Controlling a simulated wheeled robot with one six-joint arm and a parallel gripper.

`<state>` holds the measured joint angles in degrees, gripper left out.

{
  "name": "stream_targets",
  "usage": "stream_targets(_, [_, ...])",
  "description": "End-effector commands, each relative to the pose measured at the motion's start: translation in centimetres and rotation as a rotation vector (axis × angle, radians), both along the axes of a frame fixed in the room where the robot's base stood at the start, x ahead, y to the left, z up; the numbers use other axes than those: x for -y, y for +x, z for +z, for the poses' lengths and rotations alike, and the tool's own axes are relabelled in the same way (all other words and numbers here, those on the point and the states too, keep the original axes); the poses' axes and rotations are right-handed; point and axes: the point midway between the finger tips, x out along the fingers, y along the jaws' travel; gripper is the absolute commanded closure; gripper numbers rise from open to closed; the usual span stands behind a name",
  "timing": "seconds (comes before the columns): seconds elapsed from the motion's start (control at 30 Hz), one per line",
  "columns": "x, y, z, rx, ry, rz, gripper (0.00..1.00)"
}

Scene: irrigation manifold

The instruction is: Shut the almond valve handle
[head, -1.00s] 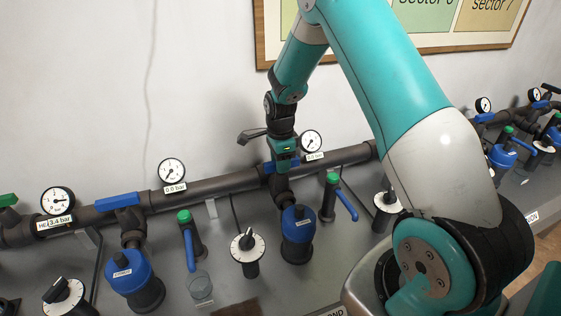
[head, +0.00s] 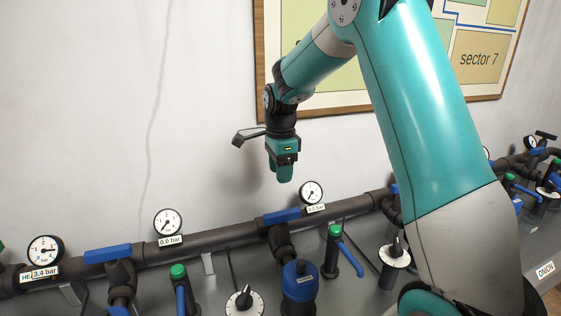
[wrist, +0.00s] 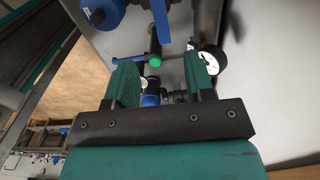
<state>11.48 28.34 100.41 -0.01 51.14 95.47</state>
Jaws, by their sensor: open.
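A blue valve handle (head: 281,216) lies along the dark header pipe, above a branch running down to a blue-topped filter (head: 300,281). I cannot read a label that names it almond. My gripper (head: 285,179) is above this handle, pointing down, clear of it and empty. In the wrist view my gripper (wrist: 163,75) shows two green fingers spread apart with nothing held between them. A blue handle (wrist: 162,20) shows near the top of the wrist view, beyond the fingers.
Another blue handle (head: 108,253) lies along the pipe to the left. A gauge (head: 311,192) stands right of the nearer handle, and another gauge (head: 167,222) to its left. A green-capped post with a blue lever (head: 351,260) and a dial (head: 395,254) stand in front.

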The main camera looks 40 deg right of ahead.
Motion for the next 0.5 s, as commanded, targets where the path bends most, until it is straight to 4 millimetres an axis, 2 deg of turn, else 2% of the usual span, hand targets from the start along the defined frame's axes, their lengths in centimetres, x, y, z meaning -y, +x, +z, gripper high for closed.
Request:
stream_targets(0.1, [0.0, 0.0, 2.0, 0.003, -0.001, 0.0, 0.51])
stream_targets(0.2, [0.0, 0.0, 3.1, 0.001, 0.0, 0.0, 0.51])
stream_targets(0.5, [0.0, 0.0, 3.8, -0.001, 0.0, 0.0, 0.51])
